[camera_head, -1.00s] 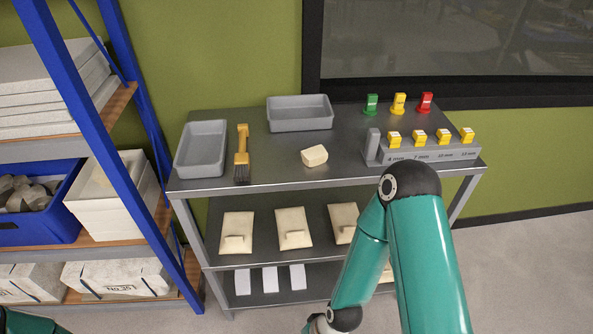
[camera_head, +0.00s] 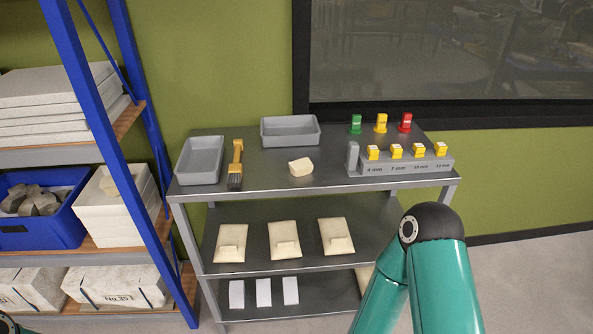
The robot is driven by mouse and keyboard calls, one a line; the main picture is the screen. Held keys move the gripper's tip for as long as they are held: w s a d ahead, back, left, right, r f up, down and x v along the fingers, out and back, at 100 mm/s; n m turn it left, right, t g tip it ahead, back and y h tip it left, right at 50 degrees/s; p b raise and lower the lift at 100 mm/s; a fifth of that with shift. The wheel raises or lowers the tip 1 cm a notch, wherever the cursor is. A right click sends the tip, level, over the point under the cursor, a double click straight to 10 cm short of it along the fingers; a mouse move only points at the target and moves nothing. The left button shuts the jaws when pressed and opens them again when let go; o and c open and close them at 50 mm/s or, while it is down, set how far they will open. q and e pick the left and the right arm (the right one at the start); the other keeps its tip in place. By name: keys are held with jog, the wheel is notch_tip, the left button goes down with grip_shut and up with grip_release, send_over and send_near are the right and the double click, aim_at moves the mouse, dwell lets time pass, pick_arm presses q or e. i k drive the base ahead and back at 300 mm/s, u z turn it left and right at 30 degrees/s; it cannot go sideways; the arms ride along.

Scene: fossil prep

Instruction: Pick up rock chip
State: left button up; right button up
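A cream, blocky piece that looks like the rock chip (camera_head: 301,167) lies on the cart's grey top shelf (camera_head: 270,180), near the front edge and right of a brush. Nothing touches it. My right arm stands at the lower right, in front of the cart, with its elbow bent; its gripper is below the picture. Only a sliver of my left arm shows at the lower left corner, and its gripper is out of view.
Two grey trays (camera_head: 178,177) (camera_head: 263,141), a brush (camera_head: 236,165), a labelled block with yellow pieces (camera_head: 400,168) and green, yellow and red pieces (camera_head: 381,123) share the top. Lower shelves hold cream slabs (camera_head: 284,255) and white blocks (camera_head: 264,300). A blue-framed rack (camera_head: 90,130) stands left.

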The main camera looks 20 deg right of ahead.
aim_at(303, 166)
jog(key=z, duration=0.05)
jog(key=i, duration=0.9)
jog(key=u, duration=0.2)
jog(key=k, duration=0.85)
jog(key=z, duration=0.15)
jog(key=i, duration=1.15)
jog(key=u, duration=0.1)
